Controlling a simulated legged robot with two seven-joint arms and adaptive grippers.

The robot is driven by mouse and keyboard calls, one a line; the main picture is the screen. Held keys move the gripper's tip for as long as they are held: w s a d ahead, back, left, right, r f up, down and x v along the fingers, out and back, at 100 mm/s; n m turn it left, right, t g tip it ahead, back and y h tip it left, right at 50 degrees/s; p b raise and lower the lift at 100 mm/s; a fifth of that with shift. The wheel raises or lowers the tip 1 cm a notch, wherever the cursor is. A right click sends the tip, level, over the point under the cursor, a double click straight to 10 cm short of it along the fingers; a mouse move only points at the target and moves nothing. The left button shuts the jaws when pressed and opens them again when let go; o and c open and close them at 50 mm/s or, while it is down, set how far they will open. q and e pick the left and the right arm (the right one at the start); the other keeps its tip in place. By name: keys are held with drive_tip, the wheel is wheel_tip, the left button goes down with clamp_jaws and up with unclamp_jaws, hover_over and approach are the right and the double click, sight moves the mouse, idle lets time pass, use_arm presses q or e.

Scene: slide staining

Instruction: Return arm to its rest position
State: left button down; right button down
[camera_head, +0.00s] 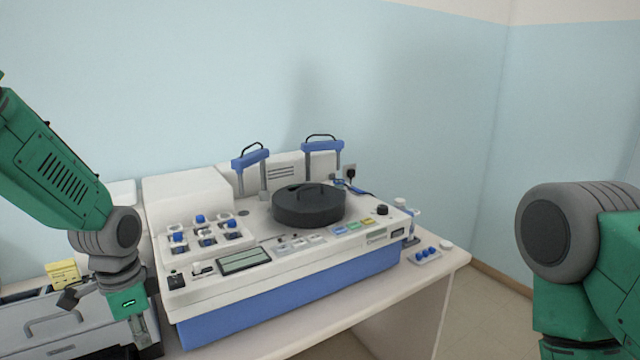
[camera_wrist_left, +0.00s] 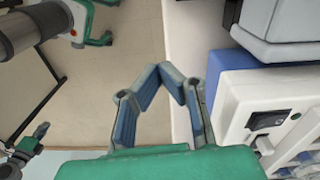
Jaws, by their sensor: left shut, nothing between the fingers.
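My left arm (camera_head: 50,165) comes in from the left in the head view, hanging down over the left front corner of the staining machine. My left gripper (camera_head: 143,335) points downward beside the machine's left end, near the bottom of the picture. In the left wrist view the fingers of the left gripper (camera_wrist_left: 168,72) meet at the tips, with nothing between them. Beyond them are the bench edge and the floor. My right arm (camera_head: 575,250) shows at the right edge of the head view; its gripper is out of that picture.
The white and blue staining machine (camera_head: 290,290) stands on the bench (camera_head: 440,280), with a round black lid (camera_head: 308,207) on top. A grey drawer unit (camera_head: 50,325) is at the left, close to my left gripper. Open floor (camera_head: 490,310) lies right of the bench.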

use_arm(q)
drive_tip(key=s+f+n+b, duration=0.3)
drive_tip(key=s+f+b, duration=0.2)
drive_tip(key=s+f, duration=0.4)
drive_tip(key=s+d+f+n+b, duration=0.1)
drive_tip(key=s+f+n+b, duration=0.2)
drive_tip(key=s+f+b, duration=0.3)
drive_tip(key=s+d+f+n+b, duration=0.1)
drive_tip(key=s+f+n+b, duration=0.2)
drive_tip(key=s+f, duration=1)
wheel_tip(320, 180, down, 11)
drive_tip(key=shift+s+r+n+t+b, duration=0.15)
drive_tip(key=shift+s+n+t+b, duration=0.2)
drive_tip(key=shift+b, duration=0.8)
drive_tip(key=shift+d, duration=0.1)
